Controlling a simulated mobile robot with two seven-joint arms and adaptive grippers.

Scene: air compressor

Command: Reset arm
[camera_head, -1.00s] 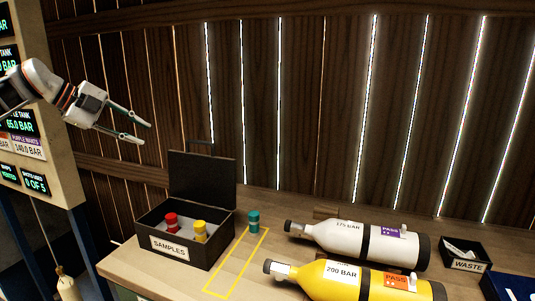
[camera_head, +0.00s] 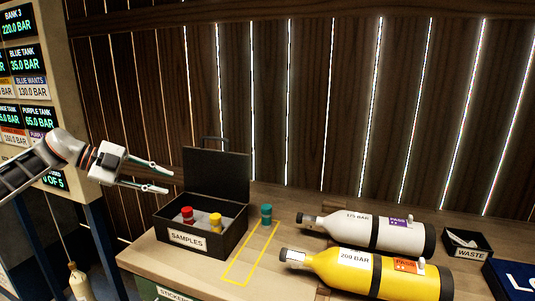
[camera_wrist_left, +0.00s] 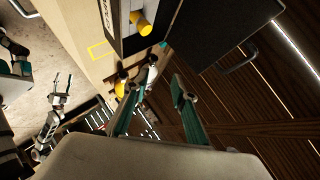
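My left gripper (camera_head: 170,180) is in the air to the left of the samples case, above the table's height. Its two fingers are spread and nothing is between them. The same open fingers show in the left wrist view (camera_wrist_left: 152,88). My right gripper (camera_wrist_left: 62,80) shows small at the left of the left wrist view, its fingers apart and empty. It is not in the head view.
An open black samples case (camera_head: 208,246) holds a red-capped and a yellow-capped item. A teal-capped item (camera_head: 266,214) stands beside it near a yellow outline (camera_head: 240,282). A white cylinder (camera_head: 350,228), a yellow cylinder (camera_head: 335,272) and a waste bin (camera_head: 468,254) are further right.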

